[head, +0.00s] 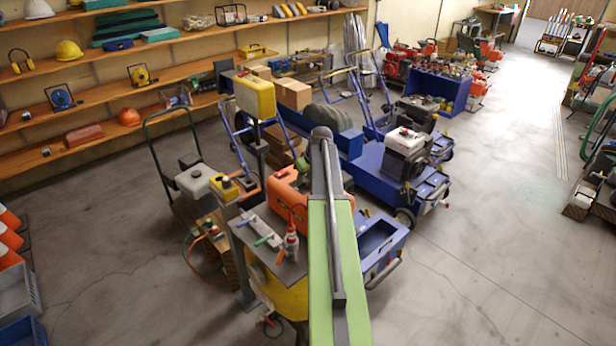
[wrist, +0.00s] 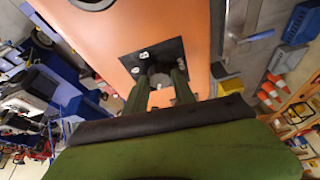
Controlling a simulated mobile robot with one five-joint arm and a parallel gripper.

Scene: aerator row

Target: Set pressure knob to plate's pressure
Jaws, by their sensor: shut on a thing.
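An orange machine housing (head: 288,197) stands in the middle of the head view, partly hidden by my arm. In the wrist view the orange face (wrist: 188,25) bears a black plate (wrist: 135,62) with a few white markings too small to read. A dark knob (wrist: 160,79) with a pale spot sits at this black plate. My gripper (wrist: 159,84) has its two green fingers on either side of the knob, shut on it. The fingers cover part of the knob, and its setting cannot be read. In the head view the knob is hidden.
A grey-topped yellow stand (head: 277,246) with a red bottle (head: 291,240) and small T-handled tools is left of my arm. A yellow box (head: 254,98) rises on a post behind. Blue machines (head: 385,180) stand at right. Open floor (head: 480,270) lies farther right.

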